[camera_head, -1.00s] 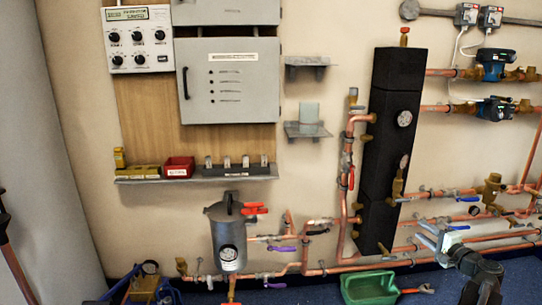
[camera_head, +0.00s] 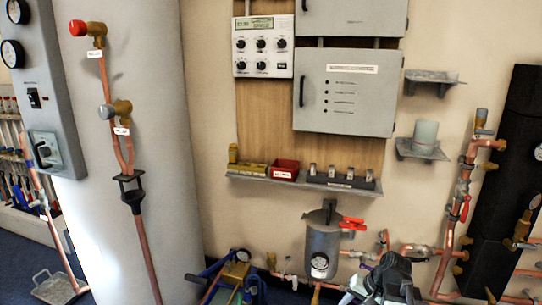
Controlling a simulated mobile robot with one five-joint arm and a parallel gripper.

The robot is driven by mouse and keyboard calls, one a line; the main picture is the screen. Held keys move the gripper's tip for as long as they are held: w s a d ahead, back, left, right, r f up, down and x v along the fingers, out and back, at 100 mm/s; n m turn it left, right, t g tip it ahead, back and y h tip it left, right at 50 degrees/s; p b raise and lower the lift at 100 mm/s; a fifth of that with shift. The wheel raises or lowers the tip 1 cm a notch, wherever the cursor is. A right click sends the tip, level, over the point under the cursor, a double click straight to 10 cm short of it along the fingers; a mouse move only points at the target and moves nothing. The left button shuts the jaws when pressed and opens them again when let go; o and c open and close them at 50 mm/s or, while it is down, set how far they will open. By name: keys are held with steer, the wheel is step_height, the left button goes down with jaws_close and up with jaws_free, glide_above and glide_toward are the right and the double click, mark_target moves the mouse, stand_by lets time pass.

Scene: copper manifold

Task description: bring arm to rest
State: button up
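My arm (camera_head: 396,277) shows at the bottom edge, right of centre, as a dark rounded link in front of the copper pipework. A pale part of my gripper (camera_head: 358,287) shows just left of that link, low in the picture. The fingers are too small and too hidden to tell whether they are open or shut, or whether anything is held. The arm overlaps the pipes in the picture; I cannot tell whether it touches them.
A grey cylindrical vessel (camera_head: 323,240) with a gauge stands left of my arm. Above it is a shelf (camera_head: 300,182) with a red bin (camera_head: 285,170). A grey cabinet (camera_head: 346,92) hangs higher. A pale column (camera_head: 150,150) with copper pipes is at left. A blue-framed item (camera_head: 235,275) is on the floor.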

steer(key=s+a+n+g+h+p, duration=0.1)
steer(key=s+a+n+g+h, duration=0.4)
steer(key=a, duration=0.6)
step_height(320, 180, up, 37)
steer(key=t+y+p, duration=0.1)
steer(key=t+p, duration=0.1)
steer(key=p, duration=3.6)
steer(key=shift+s+d+r+m, duration=0.2)
steer(key=shift+s+d+m, duration=0.05)
steer(key=shift+d+m, duration=0.05)
